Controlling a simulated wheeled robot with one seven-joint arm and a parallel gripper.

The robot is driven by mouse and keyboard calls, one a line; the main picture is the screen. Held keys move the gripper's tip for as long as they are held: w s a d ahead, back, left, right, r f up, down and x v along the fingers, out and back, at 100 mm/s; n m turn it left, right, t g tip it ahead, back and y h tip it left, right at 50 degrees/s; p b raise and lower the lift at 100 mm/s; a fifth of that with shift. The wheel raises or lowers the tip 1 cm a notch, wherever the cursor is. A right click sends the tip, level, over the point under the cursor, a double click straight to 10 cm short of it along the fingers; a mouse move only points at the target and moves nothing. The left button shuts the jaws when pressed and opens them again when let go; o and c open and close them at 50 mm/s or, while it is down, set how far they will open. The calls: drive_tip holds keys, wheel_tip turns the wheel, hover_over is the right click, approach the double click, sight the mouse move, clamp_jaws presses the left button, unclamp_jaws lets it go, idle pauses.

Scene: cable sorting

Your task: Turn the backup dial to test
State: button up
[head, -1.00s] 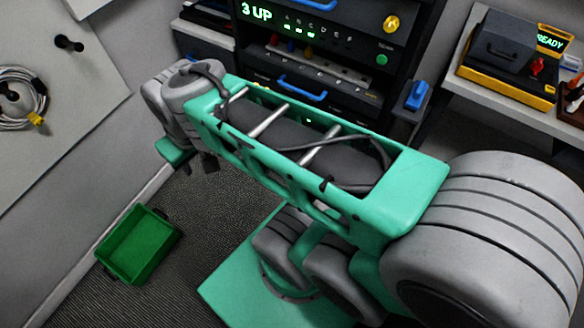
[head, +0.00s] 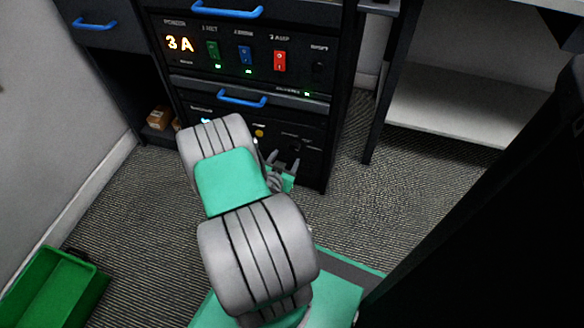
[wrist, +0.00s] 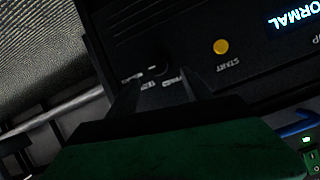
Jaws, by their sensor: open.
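The backup dial (wrist: 157,70) is a small dark knob on a black panel, with a short white mark and small labels around it. In the wrist view the panel appears upside down, and the labels are too blurred to read surely. My gripper (wrist: 160,84) is open, its two dark fingers pointing at the panel on either side of the dial; I cannot tell whether they touch it. In the head view my gripper (head: 284,163) is in front of the lowest panel, to the right of the yellow button, and the dial is hard to make out.
The yellow START button (wrist: 221,46) and a lit display reading NORMAL (wrist: 300,22) share the panel. Above it are a blue drawer handle (head: 242,98) and a switch panel (head: 246,55) showing 3 A. A green bin (head: 55,290) stands on the floor at left.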

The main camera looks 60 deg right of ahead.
sight(293, 149)
drive_tip(key=x, duration=0.2)
drive_tip(key=b+x, duration=0.1)
drive_tip(key=x, duration=0.2)
drive_tip(key=b+x, duration=0.1)
drive_tip(key=x, duration=0.1)
drive_tip(key=shift+s+d+f, duration=0.2)
drive_tip(key=shift+s+f, duration=0.1)
drive_tip(key=shift+f, duration=0.1)
drive_tip(key=shift+w+d, duration=0.1)
drive_tip(key=shift+d, duration=0.15)
drive_tip(key=shift+c, duration=0.3)
clamp_jaws()
